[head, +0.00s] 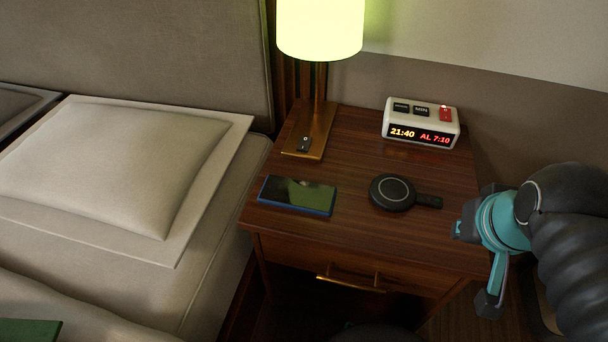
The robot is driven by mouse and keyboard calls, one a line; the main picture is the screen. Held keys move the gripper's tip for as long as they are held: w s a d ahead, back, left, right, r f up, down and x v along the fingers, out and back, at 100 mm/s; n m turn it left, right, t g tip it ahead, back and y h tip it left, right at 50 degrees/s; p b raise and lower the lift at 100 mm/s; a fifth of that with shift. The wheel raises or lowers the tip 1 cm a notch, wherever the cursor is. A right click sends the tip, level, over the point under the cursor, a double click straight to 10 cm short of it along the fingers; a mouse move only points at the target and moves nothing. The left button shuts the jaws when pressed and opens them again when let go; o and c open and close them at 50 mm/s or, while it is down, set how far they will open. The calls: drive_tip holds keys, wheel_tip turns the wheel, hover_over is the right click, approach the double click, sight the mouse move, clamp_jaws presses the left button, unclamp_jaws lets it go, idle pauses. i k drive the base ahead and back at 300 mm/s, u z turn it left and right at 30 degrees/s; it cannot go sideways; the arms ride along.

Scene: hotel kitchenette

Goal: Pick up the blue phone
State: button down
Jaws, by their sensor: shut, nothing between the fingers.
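The blue phone (297,196) lies flat on the wooden nightstand (350,235), near its front left edge. Its dark screen faces up with a greenish reflection, and its blue edge shows along the front. My gripper (488,303) is at the right of the head view, beside the nightstand's right edge and well apart from the phone. It is shut and empty.
A round black charger (392,192) with a short handle lies right of the phone. A lamp (319,125) with a brass base stands behind it, and a white alarm clock (421,122) at the back right. A bed (215,215) borders the left; a drawer handle (350,284) sticks out in front.

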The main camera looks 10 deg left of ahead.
sight(301, 196)
drive_tip(key=k, duration=0.45)
drive_tip(key=u, duration=0.75)
drive_tip(key=i, duration=0.25)
drive_tip(key=z, duration=1.5)
drive_tip(key=k, duration=0.5)
drive_tip(key=u, duration=1.35)
